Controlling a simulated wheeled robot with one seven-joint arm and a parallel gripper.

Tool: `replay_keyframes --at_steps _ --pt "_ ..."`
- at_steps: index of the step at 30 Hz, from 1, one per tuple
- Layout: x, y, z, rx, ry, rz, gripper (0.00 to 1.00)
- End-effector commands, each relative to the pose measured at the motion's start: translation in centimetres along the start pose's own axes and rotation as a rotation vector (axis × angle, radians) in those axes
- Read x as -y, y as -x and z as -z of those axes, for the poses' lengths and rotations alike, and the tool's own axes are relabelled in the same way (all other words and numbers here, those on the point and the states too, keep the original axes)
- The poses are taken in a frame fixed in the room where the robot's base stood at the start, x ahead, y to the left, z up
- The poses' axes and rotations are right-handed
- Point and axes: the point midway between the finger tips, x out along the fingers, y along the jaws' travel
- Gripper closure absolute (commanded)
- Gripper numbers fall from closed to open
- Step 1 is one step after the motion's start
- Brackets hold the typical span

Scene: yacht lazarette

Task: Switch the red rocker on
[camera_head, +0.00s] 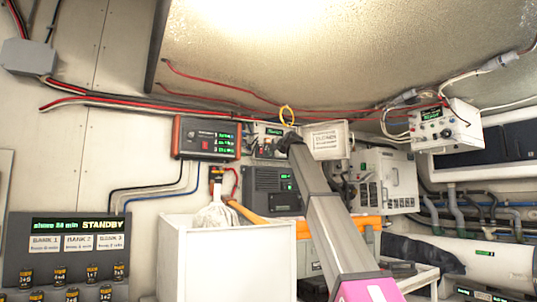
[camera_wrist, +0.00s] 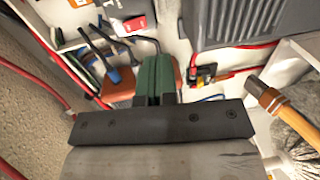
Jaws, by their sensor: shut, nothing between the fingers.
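A dark control box with orange-red ends and green readouts (camera_head: 222,139) is on the back wall in the head view. A small red patch (camera_head: 205,145) on its face looks like a rocker; its position cannot be read. A lighter panel with a green display (camera_head: 268,130) is just right of it, partly hidden by my gripper. My gripper (camera_head: 288,139) is raised in front of that panel, right of the red patch. In the wrist view its fingers (camera_wrist: 155,72) are together and empty. A red piece with white marks (camera_wrist: 136,23) shows beyond them; I cannot tell whether it is the rocker.
A white bin (camera_head: 225,262) stands in front, with an orange handle (camera_head: 247,213) above its rim. A standby panel (camera_head: 67,245) is at left.

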Motion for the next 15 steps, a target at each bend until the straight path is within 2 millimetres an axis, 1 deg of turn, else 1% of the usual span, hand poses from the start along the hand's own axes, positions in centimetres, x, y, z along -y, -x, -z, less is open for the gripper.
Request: replay_keyframes --at_steps 1,3,6,10,15 --pt "0.5 1.4 0.1 0.001 0.000 0.000 1.00" --pt "0.8 2.6 0.1 0.001 0.000 -0.001 1.00" --pt "1.0 3.9 0.0 0.001 -0.001 -0.001 1.00" --pt "1.1 4.5 0.0 0.000 -0.001 -0.001 1.00" --pt "1.1 4.5 0.0 -0.001 -0.001 0.000 1.00"
